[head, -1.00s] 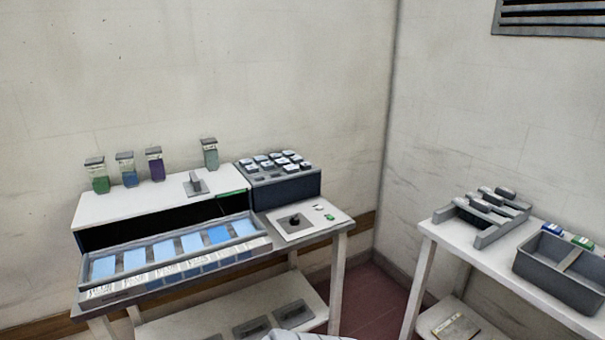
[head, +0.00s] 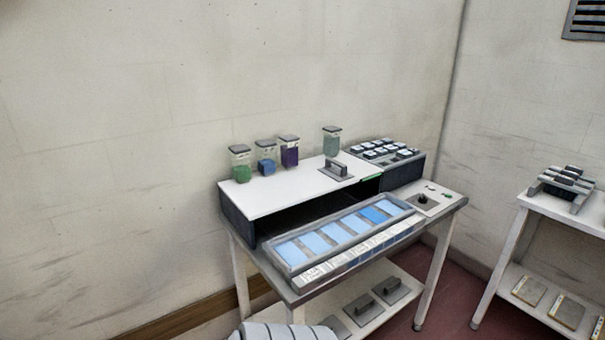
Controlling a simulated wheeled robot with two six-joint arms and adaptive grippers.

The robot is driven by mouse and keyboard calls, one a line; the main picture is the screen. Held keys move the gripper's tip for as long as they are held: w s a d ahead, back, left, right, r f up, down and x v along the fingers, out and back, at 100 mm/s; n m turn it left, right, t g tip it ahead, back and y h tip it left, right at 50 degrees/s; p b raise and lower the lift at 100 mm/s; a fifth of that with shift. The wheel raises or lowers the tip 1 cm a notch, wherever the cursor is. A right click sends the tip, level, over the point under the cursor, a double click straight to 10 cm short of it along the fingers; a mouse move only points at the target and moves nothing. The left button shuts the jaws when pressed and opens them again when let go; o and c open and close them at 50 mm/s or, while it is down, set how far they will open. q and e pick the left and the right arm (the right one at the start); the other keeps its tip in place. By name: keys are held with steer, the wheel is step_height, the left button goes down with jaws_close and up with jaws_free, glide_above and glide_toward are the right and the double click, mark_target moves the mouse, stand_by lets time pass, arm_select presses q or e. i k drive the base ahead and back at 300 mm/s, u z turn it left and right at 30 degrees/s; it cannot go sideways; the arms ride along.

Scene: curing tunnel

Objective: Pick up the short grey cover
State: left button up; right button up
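A small grey plate with a raised handle (head: 336,170) lies on the white top of the curing tunnel (head: 265,198). Several similar grey plates with handles lie on the lower shelf of the same table: one at the right (head: 392,290), one beside it (head: 363,308), and one partly hidden at the front (head: 334,328). I cannot tell from their looks which one is the short grey cover.
Several jars with coloured contents (head: 290,151) stand along the back of the tunnel top. A tray of blue panels (head: 343,238) sits in front of the tunnel's dark opening. A dark block of small pieces (head: 405,172) stands right. Another white table (head: 565,212) is further right.

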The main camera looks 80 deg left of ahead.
mark_target(334, 172)
steer(key=z, duration=0.05)
steer(key=k, duration=0.15)
steer(key=u, duration=1.3)
